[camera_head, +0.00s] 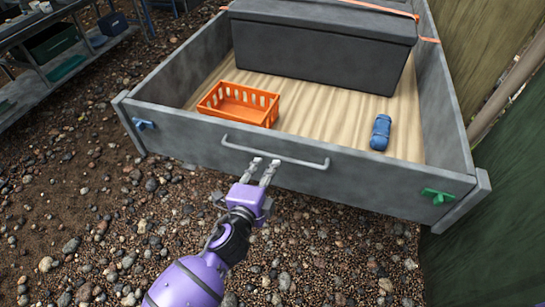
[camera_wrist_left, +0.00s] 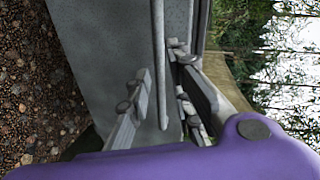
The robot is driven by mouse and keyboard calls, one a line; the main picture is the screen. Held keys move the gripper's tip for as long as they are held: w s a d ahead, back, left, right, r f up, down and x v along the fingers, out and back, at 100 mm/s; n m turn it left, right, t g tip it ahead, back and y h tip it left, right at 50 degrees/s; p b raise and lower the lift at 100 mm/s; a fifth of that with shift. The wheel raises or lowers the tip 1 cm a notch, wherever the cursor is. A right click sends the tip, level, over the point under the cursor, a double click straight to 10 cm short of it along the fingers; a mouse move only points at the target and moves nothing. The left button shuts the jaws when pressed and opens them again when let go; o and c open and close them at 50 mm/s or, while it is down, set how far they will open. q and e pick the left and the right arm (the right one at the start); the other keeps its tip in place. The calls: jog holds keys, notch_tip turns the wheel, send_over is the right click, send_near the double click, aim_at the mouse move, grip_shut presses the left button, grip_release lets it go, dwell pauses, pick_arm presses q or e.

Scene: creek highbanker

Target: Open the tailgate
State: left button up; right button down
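The grey tailgate (camera_head: 350,182) stands upright across the near end of the truck bed. A grey bar handle (camera_head: 300,160) runs along its outer face; it also shows upright in the left wrist view (camera_wrist_left: 158,55). A blue latch (camera_head: 144,125) sits at the tailgate's left end and a green latch (camera_head: 438,196) at its right end. My left gripper (camera_head: 265,164) is open at the handle's left half. In the left wrist view its fingers (camera_wrist_left: 160,72) lie on either side of the bar, with gaps; contact cannot be told. My right gripper is out of view.
The bed holds an orange crate (camera_head: 215,106), a blue rolled item (camera_head: 380,132) and a long dark box (camera_head: 320,50). A shelf rack (camera_head: 45,75) stands at upper left. A green wall (camera_head: 490,250) is close on the right. Gravel (camera_head: 110,220) lies clear in front.

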aim_at(272, 157)
pick_arm(q)
jog(key=shift+m, duration=0.9)
jog(key=x, duration=0.7)
jog(key=shift+w+f, duration=0.1)
jog(key=shift+w, duration=0.15)
jog(key=shift+c, duration=0.4)
grip_shut()
